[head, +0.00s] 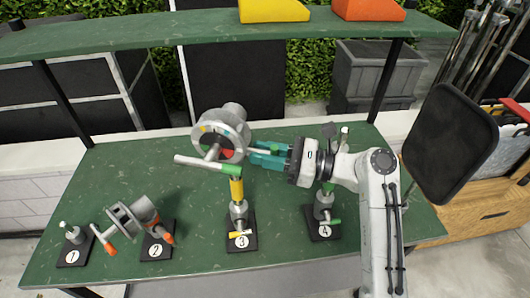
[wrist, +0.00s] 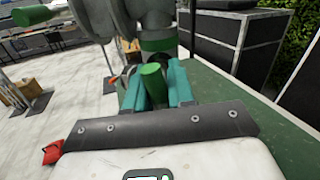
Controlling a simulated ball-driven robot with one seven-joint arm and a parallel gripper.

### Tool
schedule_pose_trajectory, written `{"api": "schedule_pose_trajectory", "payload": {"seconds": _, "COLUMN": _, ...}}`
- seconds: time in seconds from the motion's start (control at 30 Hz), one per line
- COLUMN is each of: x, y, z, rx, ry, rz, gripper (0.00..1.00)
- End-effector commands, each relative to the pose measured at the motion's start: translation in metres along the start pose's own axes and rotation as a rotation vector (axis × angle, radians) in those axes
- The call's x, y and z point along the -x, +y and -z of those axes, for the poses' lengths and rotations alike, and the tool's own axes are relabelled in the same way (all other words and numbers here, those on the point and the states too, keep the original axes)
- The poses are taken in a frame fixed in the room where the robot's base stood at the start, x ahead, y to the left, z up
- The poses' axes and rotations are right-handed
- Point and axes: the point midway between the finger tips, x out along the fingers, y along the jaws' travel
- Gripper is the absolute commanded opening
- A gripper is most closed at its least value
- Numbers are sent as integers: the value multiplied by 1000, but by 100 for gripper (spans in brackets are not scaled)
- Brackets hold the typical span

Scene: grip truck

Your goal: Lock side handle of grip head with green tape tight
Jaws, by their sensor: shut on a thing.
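The grip head (head: 222,140) is a grey metal disc assembly on top of the post at stand 3. My gripper (head: 260,155) comes in from the right with teal fingers beside the head. In the wrist view, the side handle's green end (wrist: 152,80) stands between the two teal fingers of my gripper (wrist: 155,88), which are shut on it. A green band (wrist: 158,45) shows on the grey metal just beyond. The fingers hide part of the handle.
Stand 4 (head: 323,220) stands under my arm. A green shelf (head: 150,38) with yellow (head: 273,11) and orange (head: 368,9) wedges crosses above.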

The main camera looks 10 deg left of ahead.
Motion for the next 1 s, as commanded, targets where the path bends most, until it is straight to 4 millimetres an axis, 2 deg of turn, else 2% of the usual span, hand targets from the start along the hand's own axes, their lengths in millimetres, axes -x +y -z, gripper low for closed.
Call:
{"api": "schedule_pose_trajectory", "payload": {"seconds": 0.27, "x": 0, "y": 1, "z": 2, "rx": -67, "ry": 3, "rz": 0, "gripper": 0}}
{"api": "schedule_pose_trajectory", "payload": {"seconds": 0.7, "x": 0, "y": 1, "z": 2, "rx": -74, "ry": 4, "rz": -1, "gripper": 0}}
{"api": "schedule_pose_trajectory", "payload": {"seconds": 0.73, "x": 0, "y": 1, "z": 2, "rx": -74, "ry": 3, "rz": -1, "gripper": 26}}
{"api": "schedule_pose_trajectory", "payload": {"seconds": 0.97, "x": 0, "y": 1, "z": 1, "rx": -72, "ry": 2, "rz": 0, "gripper": 48}}
{"api": "schedule_pose_trajectory", "payload": {"seconds": 1.0, "x": 0, "y": 0, "z": 1, "rx": -72, "ry": 2, "rz": 0, "gripper": 48}}
